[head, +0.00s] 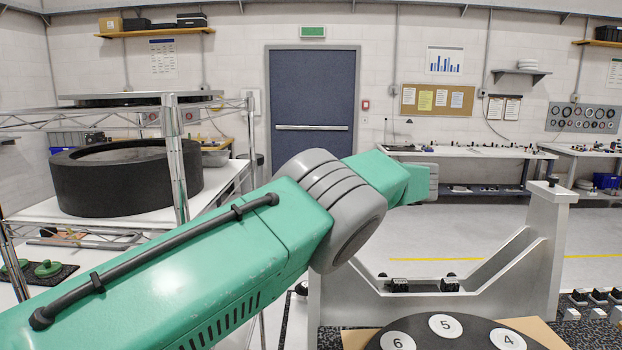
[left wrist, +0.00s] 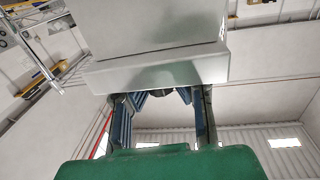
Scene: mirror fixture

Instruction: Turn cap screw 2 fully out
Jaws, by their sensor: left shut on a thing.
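In the left wrist view my left gripper (left wrist: 160,97) has its two dark blue fingers on either side of a small dark part, at the face of a pale grey block (left wrist: 160,62). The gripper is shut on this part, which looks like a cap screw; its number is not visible. In the head view my green left arm crosses from lower left to the centre and hides the gripper's fingers. The pale fixture frame (head: 540,240) stands at the right, with a dark knob (head: 552,181) on its post. My right gripper is not in view.
A dark round plate (head: 470,338) with white discs marked 4, 5 and 6 lies at the front. Dark clamps (head: 400,285) sit on the frame's lower bar. A wire rack (head: 180,150) with a large black ring (head: 125,190) stands left. Open floor lies behind the frame.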

